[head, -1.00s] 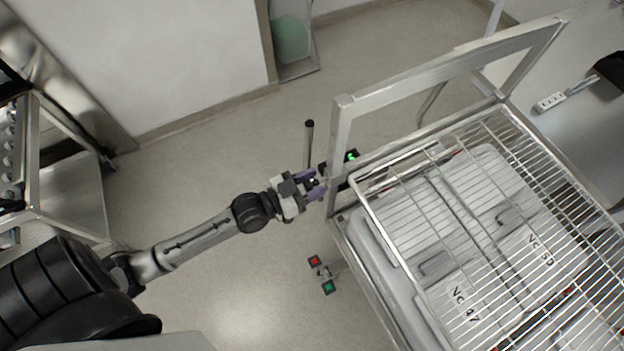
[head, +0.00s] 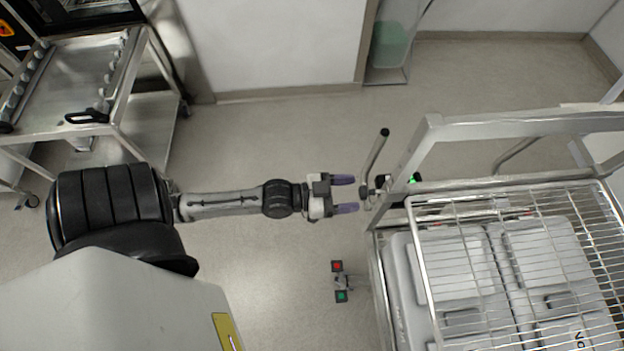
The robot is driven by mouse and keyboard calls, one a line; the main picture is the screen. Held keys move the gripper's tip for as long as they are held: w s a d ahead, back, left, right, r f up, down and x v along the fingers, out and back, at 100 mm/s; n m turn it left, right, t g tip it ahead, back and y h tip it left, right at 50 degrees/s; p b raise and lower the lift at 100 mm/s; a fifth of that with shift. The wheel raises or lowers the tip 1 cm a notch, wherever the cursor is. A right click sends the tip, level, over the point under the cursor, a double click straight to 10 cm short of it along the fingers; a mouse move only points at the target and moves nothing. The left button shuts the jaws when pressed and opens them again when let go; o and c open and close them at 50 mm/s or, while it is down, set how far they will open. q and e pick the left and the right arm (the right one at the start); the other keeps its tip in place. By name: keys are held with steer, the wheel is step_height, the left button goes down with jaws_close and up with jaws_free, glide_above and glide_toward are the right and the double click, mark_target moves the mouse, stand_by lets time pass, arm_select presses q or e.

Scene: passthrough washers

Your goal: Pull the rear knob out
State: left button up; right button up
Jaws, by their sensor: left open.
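A small dark knob (head: 365,192) sticks out leftward from the near-left corner of the metal cart frame. It appears to be the rear knob. A rod with a black ball end (head: 385,132) rises beside it, and a small green light (head: 413,180) glows just to its right. My left gripper (head: 356,194) is open, its two purple fingers pointing right at the knob. The knob sits at about the fingertips; I cannot tell whether they touch it. My right gripper is not in view.
The cart frame (head: 430,160) carries a wire rack (head: 470,197) over grey lidded trays. A fixture with a red button (head: 337,266) and a green button (head: 341,296) stands below the gripper. A steel table (head: 75,85) stands at the left. Open floor lies between.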

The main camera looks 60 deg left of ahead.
arm_select(q)
steer(key=b+v, duration=0.1)
steer(key=v, duration=0.7)
steer(key=shift+s, duration=0.4)
steer(key=shift+a, duration=0.15)
